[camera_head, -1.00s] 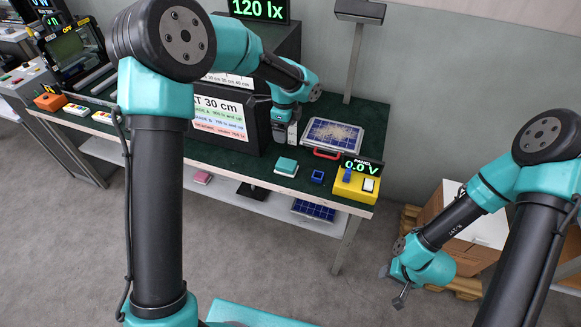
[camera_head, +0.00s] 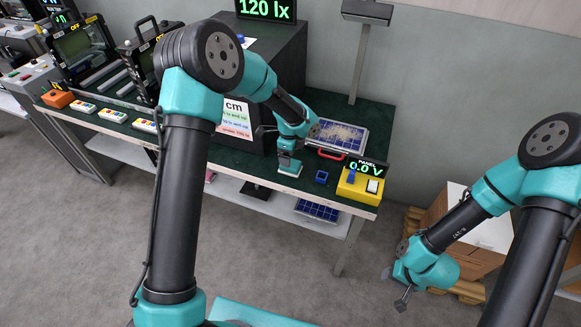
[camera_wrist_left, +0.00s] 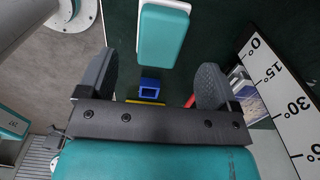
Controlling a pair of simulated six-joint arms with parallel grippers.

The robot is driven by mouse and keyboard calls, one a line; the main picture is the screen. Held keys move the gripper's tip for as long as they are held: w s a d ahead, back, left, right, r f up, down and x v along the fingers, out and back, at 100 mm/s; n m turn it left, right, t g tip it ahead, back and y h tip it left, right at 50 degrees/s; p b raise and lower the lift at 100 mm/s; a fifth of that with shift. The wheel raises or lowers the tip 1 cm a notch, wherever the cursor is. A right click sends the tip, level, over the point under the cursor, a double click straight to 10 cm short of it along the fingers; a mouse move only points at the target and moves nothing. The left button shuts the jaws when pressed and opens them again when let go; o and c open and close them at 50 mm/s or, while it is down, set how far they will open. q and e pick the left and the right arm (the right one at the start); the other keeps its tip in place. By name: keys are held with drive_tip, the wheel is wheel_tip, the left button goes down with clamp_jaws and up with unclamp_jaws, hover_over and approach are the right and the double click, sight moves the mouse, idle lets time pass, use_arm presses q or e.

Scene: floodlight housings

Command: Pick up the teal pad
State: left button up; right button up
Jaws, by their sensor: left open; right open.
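The teal pad (camera_wrist_left: 163,38) with its white base lies on the dark green bench top, at the top middle of the left wrist view. In the head view the teal pad (camera_head: 290,169) is mostly hidden by my left gripper (camera_head: 288,162), which is right over it. In the left wrist view my left gripper (camera_wrist_left: 155,85) is open, its two dark fingers apart with nothing between them touching either. The pad lies ahead of the fingers, and whether they touch it cannot be told. My right gripper (camera_head: 402,298) is open and empty, away from the bench over the floor.
A small blue block (camera_head: 321,177) and a yellow meter box (camera_head: 359,187) reading 0.0 V stand right of the pad. A solar panel (camera_head: 342,135) and red handle (camera_head: 331,154) lie behind. A dark cabinet (camera_head: 262,85) stands left. The bench's front edge is near.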

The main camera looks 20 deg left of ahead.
use_arm(q)
drive_tip(key=shift+f, duration=0.35)
drive_tip(key=shift+d+f, duration=0.15)
drive_tip(key=shift+f, duration=2.45)
drive_tip(key=c, duration=1)
drive_tip(key=shift+r, duration=0.1)
